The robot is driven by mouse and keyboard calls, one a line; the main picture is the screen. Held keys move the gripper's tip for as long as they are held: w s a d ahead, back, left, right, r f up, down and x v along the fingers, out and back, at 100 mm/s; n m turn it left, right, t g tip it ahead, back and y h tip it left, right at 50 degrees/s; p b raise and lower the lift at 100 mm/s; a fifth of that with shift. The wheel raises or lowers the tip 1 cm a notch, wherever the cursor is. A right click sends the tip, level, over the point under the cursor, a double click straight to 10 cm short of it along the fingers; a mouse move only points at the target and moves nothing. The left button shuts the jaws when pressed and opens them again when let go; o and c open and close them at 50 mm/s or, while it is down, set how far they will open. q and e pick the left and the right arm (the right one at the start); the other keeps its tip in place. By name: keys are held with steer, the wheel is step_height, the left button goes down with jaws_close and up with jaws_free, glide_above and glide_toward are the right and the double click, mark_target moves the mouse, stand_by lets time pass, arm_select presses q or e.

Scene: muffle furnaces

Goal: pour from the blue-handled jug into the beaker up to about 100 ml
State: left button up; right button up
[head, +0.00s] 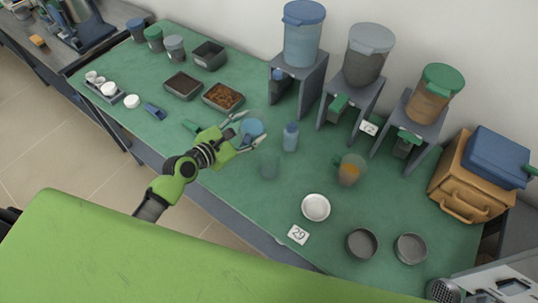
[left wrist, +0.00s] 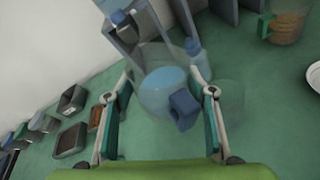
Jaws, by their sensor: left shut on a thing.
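The blue-handled jug (head: 252,128) is clear, with a light-blue area that looks like liquid inside. In the left wrist view the jug (left wrist: 160,92) sits between the fingers, its blue handle (left wrist: 184,108) facing the wrist. My left gripper (head: 243,132) is shut on the jug, with one finger on each side; whether the jug touches the table is hard to tell. The clear beaker (head: 269,166) stands on the green table just in front and to the right of the jug, and looks empty. My right gripper is not in view.
A blue-capped bottle (head: 290,138) stands close right of the jug. A green-handled jug with orange contents (head: 350,171), a white bowl (head: 316,207) and a number card (head: 298,235) lie farther right. Dispensers (head: 303,38) line the back. The green table (head: 235,185) is bare near the front edge.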

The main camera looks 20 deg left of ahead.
arm_select(q)
steer(key=shift+r, duration=0.1)
stand_by(0.3)
steer(key=shift+m+t+y, duration=0.4)
steer(key=shift+m, duration=0.4)
steer(key=shift+m, duration=0.3)
steer(key=shift+d+f, duration=0.1)
steer(key=shift+f, duration=0.1)
steer(key=shift+m+t, duration=0.3)
steer(key=shift+s+d+f+m+y+b, duration=0.1)
steer(key=shift+f+m+y+b, duration=0.1)
steer(key=shift+m+y+b, duration=0.15)
stand_by(0.8)
